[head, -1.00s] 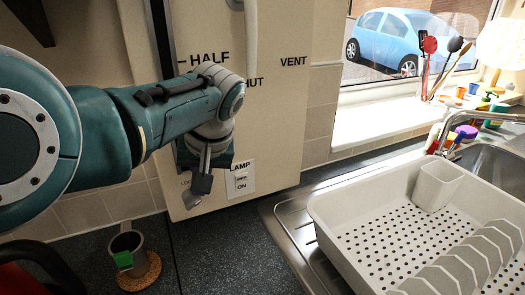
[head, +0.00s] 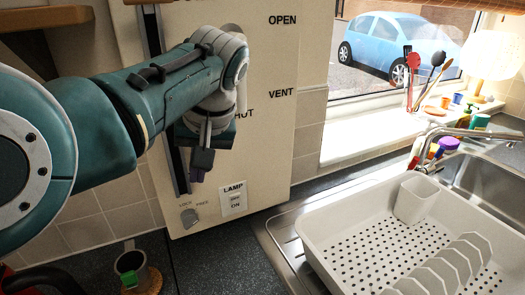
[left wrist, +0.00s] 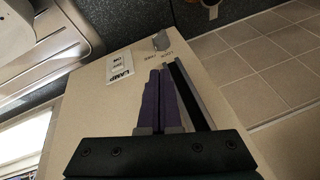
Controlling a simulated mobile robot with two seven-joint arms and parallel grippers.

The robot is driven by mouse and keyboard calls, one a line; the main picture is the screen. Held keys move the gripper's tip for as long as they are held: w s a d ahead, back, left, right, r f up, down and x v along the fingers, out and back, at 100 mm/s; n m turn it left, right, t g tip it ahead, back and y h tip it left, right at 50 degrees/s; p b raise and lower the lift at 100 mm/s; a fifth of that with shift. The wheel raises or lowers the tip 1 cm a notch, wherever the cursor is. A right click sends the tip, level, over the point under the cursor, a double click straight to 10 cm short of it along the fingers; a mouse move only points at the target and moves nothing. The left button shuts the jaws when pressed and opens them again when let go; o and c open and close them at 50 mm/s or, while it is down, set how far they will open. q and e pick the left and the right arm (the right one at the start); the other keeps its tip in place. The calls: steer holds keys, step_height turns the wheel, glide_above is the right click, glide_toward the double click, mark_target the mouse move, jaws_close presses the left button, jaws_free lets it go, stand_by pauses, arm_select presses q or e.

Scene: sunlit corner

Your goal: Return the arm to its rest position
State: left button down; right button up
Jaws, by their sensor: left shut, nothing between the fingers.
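My left arm comes in from the left in the head view, and its gripper (head: 199,168) hangs in front of a cream wall panel (head: 265,150). The gripper is shut with nothing in it; its purple fingers lie together in the left wrist view (left wrist: 162,98). The fingertips point down the panel, left of the LAMP switch (head: 233,202) and above a small grey knob (head: 189,218). The switch (left wrist: 119,68) and knob (left wrist: 161,41) also show in the left wrist view. A dark vertical slot beside the gripper is partly hidden by it. My right gripper is not in view.
A mug (head: 131,268) with a green tag stands on the dark counter at lower left. A white dish rack (head: 322,258) stands by the sink at right. Utensils and a lamp (head: 492,55) stand on the windowsill. Bare counter (head: 215,255) lies below the panel.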

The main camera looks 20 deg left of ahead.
arm_select(q)
steer(key=s+d+f+m+t+h, duration=0.15)
steer(key=s+f+m, duration=0.3)
steer(key=s, duration=0.75)
steer(key=s+d+r+m+h, duration=0.1)
steer(key=s+d+m, duration=0.1)
steer(key=s+d, duration=0.35)
steer(key=s+d+r+m+h, duration=0.2)
steer(key=s, duration=0.7)
step_height(320, 180, up, 28)
steer(key=p, duration=2.7)
steer(key=shift+w+a+f, duration=0.15)
steer(key=shift+a+f, duration=0.05)
steer(key=shift+f, duration=0.05)
steer(key=shift+f+m, duration=0.1)
steer(key=shift+m, duration=0.15)
